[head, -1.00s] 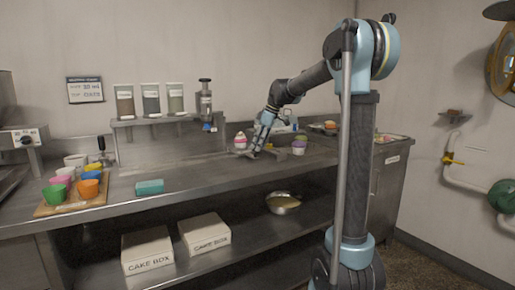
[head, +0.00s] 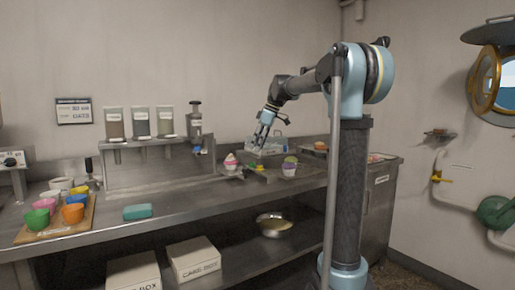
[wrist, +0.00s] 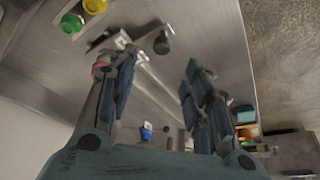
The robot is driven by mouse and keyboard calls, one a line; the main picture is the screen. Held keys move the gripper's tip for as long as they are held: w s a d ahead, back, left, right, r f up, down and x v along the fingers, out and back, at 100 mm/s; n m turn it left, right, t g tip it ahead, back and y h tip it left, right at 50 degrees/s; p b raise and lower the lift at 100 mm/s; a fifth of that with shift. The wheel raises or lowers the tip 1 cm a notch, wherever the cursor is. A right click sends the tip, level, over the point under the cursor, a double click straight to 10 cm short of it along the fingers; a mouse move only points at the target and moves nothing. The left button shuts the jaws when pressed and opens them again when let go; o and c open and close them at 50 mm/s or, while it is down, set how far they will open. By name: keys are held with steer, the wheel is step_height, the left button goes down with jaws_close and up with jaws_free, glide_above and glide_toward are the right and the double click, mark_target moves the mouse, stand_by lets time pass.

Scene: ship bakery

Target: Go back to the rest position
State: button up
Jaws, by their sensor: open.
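My gripper (head: 262,140) is raised above the back part of the steel counter (head: 190,194), with nothing visible between its fingers. In the wrist view my gripper (wrist: 158,75) is open, with its two dark fingers well apart. A cupcake with a pale top and a pink case (head: 231,162) stands on the counter to the left of the gripper.
A wooden board (head: 60,231) with several coloured cups lies at the left. A teal block (head: 138,211) lies near the counter's front edge. Dispensers (head: 140,122) stand on a shelf behind. A metal bowl (head: 273,225) and cake boxes (head: 194,260) are below the counter.

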steer(key=s+d+f+m+h, duration=0.1)
steer(key=s+d+f+m, duration=0.4)
steer(key=s, duration=0.5)
steer(key=s+d+f+m+h, duration=0.1)
steer(key=s+d+f+m, duration=0.1)
steer(key=s+d+f, duration=0.65)
steer(key=s+d+f+m+h, duration=0.1)
steer(key=s+f+m, duration=0.3)
steer(key=s+f, duration=0.5)
steer(key=s+d+f+m+t+h, duration=0.1)
steer(key=s+d+f+m, duration=0.3)
steer(key=s+f, duration=0.6)
steer(key=shift+s+d+f, duration=0.2)
steer(key=shift+s, duration=0.35)
steer(key=shift+w+f, duration=0.2)
steer(key=shift+w, duration=0.3)
